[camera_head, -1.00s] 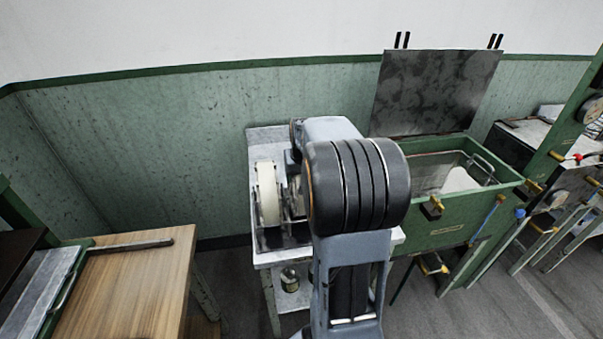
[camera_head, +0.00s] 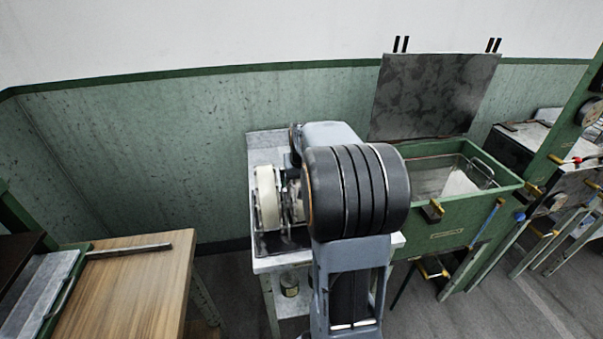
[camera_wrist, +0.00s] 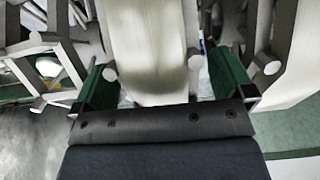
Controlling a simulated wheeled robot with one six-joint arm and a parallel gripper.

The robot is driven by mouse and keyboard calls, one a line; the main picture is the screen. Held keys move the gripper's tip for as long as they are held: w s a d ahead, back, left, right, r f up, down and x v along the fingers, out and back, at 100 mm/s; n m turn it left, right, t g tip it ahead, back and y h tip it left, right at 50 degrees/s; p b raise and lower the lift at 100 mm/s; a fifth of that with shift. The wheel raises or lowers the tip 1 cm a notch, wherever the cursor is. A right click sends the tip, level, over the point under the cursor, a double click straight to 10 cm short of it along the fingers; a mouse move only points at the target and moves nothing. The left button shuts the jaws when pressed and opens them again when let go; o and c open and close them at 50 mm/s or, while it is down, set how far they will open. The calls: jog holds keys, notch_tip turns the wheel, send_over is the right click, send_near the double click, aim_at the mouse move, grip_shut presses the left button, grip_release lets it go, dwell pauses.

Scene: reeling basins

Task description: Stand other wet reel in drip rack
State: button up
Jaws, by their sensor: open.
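In the head view a wet reel (camera_head: 268,198) with a pale wound band stands upright at the left of the dark drip rack (camera_head: 270,243). Beside it, another reel (camera_head: 294,200) shows only in part, because my arm covers its right side. In the wrist view a pale reel band (camera_wrist: 150,50) lies between the two green fingers of my gripper (camera_wrist: 163,78). The jaws are open, one finger on each side of the band. A second pale band (camera_wrist: 285,60) is at the right edge. My gripper is hidden in the head view.
The rack is on a narrow white table (camera_head: 268,262), with a jar (camera_head: 290,284) on its lower shelf. A green basin (camera_head: 450,215) with a raised dark lid (camera_head: 435,95) stands to the right. A wooden table (camera_head: 125,285) is at the left, with floor between.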

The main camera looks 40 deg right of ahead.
jog(key=v, duration=1.4)
jog(key=s+a+f+n, duration=0.1)
jog(key=s+a+f, duration=0.3)
jog(key=a, duration=0.2)
jog(key=s+a+f+n+y, duration=0.1)
jog(key=s+a+f+n, duration=0.1)
jog(key=s+a+f, duration=0.2)
jog(key=s+a+f+n, duration=0.2)
jog(key=s+a+f, duration=0.2)
jog(key=a, duration=0.6)
jog(key=shift+t+y, duration=0.3)
